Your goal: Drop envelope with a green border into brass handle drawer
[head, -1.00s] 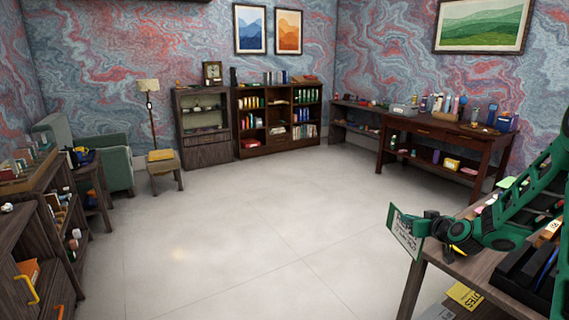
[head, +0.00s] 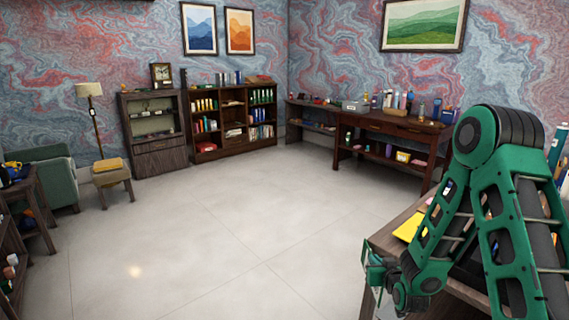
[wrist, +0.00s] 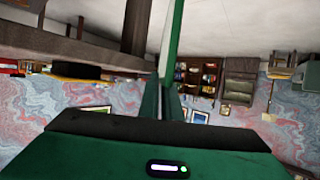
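The envelope with a green border (wrist: 174,40) shows nearly edge-on in the wrist view as a narrow pale strip with a green edge. It is between the fingers of my gripper (wrist: 165,100), which are shut on it. In the head view my gripper (head: 376,272) hangs at lower right, beside the near desk's edge; the envelope is hard to make out there. A dark wooden desk (head: 395,128) with drawer fronts (head: 408,133) stands at the back right. The handles are too small to tell whether they are brass.
A near wooden desk (head: 388,236) with a yellow item (head: 409,227) lies under my arm at right. A bookcase (head: 233,118) and a grey-brown cabinet (head: 153,133) line the back wall. A stool (head: 113,175) and armchair (head: 55,175) are left. The middle floor is clear.

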